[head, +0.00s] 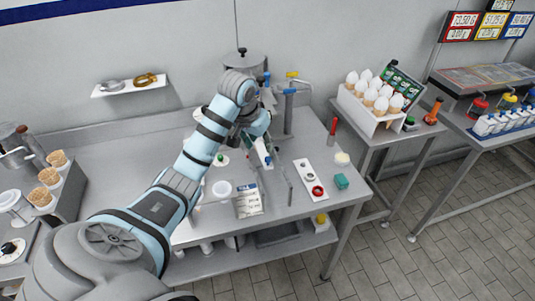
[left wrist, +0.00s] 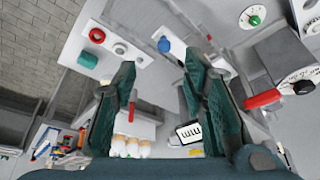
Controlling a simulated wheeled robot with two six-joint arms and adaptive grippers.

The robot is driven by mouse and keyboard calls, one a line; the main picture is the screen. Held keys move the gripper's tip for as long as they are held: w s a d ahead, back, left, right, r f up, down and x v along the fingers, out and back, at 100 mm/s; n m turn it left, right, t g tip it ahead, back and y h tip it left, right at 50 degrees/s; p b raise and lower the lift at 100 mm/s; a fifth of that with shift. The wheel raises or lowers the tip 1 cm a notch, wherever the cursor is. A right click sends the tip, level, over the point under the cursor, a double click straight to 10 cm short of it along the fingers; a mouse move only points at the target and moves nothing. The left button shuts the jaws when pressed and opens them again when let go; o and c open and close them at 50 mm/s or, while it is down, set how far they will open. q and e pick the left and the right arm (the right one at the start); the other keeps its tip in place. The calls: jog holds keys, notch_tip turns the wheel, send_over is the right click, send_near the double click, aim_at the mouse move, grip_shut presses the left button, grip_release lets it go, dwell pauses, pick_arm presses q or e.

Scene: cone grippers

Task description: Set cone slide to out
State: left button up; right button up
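My left gripper (head: 258,136) is over the back middle of the worktable, above a narrow white strip (head: 263,150) with a blue knob (head: 268,161). In the left wrist view my left gripper (left wrist: 160,63) is open, with its two fingers apart and nothing between them. The blue knob (left wrist: 164,45) shows just beyond the fingertips, on a white strip (left wrist: 175,42). This may be the cone slide; no label confirms it. My arm hides part of this area in the head view. My right gripper is not in view.
A white plate (head: 299,170) with a grey and a red knob lies right of the strip, near a teal block (head: 341,181). A blue-handled tap (head: 289,98) stands behind. A white tray (head: 366,120) of filled cones stands on the side table at right.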

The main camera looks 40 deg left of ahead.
aim_at(268, 158)
pick_arm(q)
jog(key=x, duration=0.8)
jog(key=w+x, duration=0.1)
jog(key=x, duration=0.3)
jog(key=shift+w+a+r, duration=0.1)
jog(key=shift+w+a, duration=0.05)
jog(key=shift+a, duration=0.3)
jog(key=shift+c, duration=1)
grip_shut()
